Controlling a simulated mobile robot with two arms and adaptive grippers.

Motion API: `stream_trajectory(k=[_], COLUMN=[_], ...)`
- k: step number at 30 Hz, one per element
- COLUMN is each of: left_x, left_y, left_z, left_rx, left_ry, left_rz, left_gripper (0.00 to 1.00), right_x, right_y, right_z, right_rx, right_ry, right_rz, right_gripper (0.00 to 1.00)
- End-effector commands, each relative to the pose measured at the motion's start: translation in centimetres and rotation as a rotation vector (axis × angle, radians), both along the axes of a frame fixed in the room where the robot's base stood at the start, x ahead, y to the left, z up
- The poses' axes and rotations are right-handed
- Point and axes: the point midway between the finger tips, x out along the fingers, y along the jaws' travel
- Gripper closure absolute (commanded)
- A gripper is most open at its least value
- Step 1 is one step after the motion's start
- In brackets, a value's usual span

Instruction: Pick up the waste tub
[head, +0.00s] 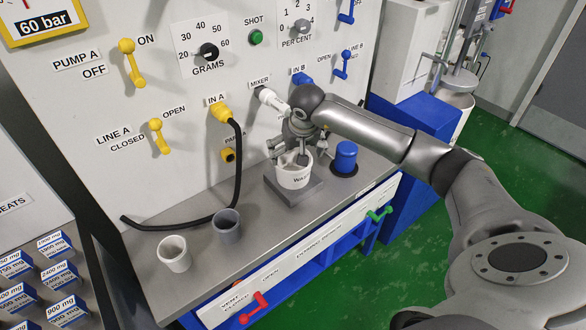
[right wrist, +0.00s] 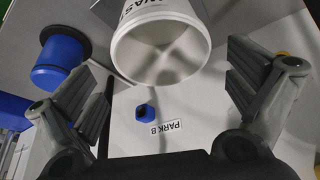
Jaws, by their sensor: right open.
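The waste tub (head: 294,174) is a white open-topped cup with a "WASTE" label, standing on a grey square plate (head: 291,191) on the bench. My right gripper (head: 290,150) is at the tub's rim in the head view, coming from above and behind. In the right wrist view the tub (right wrist: 160,45) shows its open mouth, between and beyond the two fingers of the gripper (right wrist: 170,90). The fingers are wide apart, one on each side, and I see no clear contact. The tub's inside looks empty. My left gripper is not in view.
A blue capped cylinder (head: 345,157) stands right of the tub; it also shows in the right wrist view (right wrist: 58,68). A grey cup (head: 227,226) and a white cup (head: 174,254) stand front left. A black hose (head: 238,165) hangs from IN A. The panel (head: 180,95) rises behind.

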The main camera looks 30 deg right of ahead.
Motion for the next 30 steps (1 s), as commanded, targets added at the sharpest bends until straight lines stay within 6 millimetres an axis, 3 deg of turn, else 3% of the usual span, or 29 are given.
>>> stream_trajectory(k=[15,24,30], left_x=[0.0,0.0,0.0], left_y=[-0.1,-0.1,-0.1], left_z=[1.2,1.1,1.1], left_rx=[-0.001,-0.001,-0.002], left_ry=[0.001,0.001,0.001], left_rz=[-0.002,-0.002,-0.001], left_gripper=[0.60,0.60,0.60], right_x=[2.0,2.1,2.1], right_y=[-0.5,-0.7,-0.7], right_z=[-5.1,-5.6,-5.6], right_rx=[0.004,0.002,0.002], right_ry=[0.001,-0.001,-0.001], right_rz=[-0.001,0.000,0.000], right_gripper=[0.00,0.00,0.24])
